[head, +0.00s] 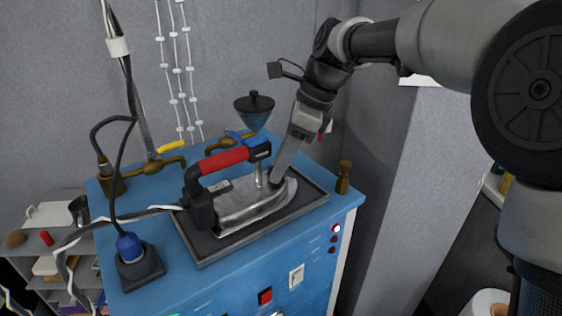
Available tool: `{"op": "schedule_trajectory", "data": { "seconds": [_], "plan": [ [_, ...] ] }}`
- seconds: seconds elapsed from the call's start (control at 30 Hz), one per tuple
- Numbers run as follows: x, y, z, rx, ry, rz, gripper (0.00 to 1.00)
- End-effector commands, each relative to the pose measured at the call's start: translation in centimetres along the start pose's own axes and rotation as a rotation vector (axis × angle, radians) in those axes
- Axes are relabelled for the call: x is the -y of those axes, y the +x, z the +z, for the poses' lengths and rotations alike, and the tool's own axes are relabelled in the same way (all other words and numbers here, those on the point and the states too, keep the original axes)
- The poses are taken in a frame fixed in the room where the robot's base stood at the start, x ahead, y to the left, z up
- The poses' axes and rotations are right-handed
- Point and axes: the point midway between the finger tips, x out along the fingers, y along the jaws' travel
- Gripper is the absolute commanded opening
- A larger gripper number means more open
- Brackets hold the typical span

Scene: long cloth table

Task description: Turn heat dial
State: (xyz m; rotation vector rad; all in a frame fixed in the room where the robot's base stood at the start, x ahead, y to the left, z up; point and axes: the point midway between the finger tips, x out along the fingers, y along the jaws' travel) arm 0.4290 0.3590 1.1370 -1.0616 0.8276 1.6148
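A steam iron (240,208) with a red and black handle (222,161) and a silver body rests on a dark tray (205,254) on top of a blue cabinet (165,280). My gripper (276,182) reaches down from the upper right, its fingertips at the right end of the iron, close to or touching its top. The fingers are seen from the side and overlap, so their gap does not show. I cannot make out a heat dial clearly; one at the fingertips could be hidden by them.
A brass fitting (343,178) stands right of the tray. A hose and cable run to a blue plug (130,247) at left. The cabinet front has a red switch (265,296) and a lit button (337,229).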

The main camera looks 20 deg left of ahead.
Motion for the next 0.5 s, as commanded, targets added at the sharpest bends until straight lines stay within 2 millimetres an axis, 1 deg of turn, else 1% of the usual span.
{"op": "schedule_trajectory", "data": {
  "seconds": [0.03, 0.1, 0.17, 0.5],
  "plan": [
    [0.01, -0.01, 0.0, 0.0, 0.0, 0.0, 0.25],
    [0.0, -0.01, -0.01, 0.0, 0.0, 0.0, 0.13],
    [0.0, -0.01, 0.0, 0.0, 0.0, 0.0, 0.04],
    [0.05, -0.36, 0.14, -0.001, -0.044, 0.022, 0.04]
  ]
}}
